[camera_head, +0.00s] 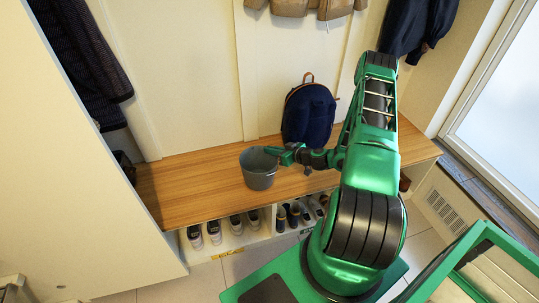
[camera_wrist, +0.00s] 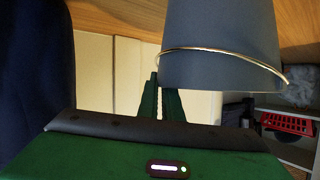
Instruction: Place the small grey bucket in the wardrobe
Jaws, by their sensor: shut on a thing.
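The small grey bucket (camera_head: 258,177) is upright at the bench, left of centre in the head view. I cannot tell whether its base touches the wood. My gripper (camera_head: 281,155) is shut on the right side of its rim. In the wrist view the bucket (camera_wrist: 222,45) fills the upper right, with its bright rim lowest in the picture, and my fingers (camera_wrist: 161,95) reach up to that rim. The wardrobe appears to be the tall pale unit (camera_head: 85,190) at the left. Dark clothes (camera_head: 85,50) hang by it, and its interior is mostly hidden.
A dark blue backpack (camera_head: 308,115) stands on the wooden bench (camera_head: 190,187) behind my gripper. Shoes (camera_head: 236,223) fill the cubbies below. Coats (camera_head: 412,25) hang at the upper right. The bench is clear between the bucket and the pale unit.

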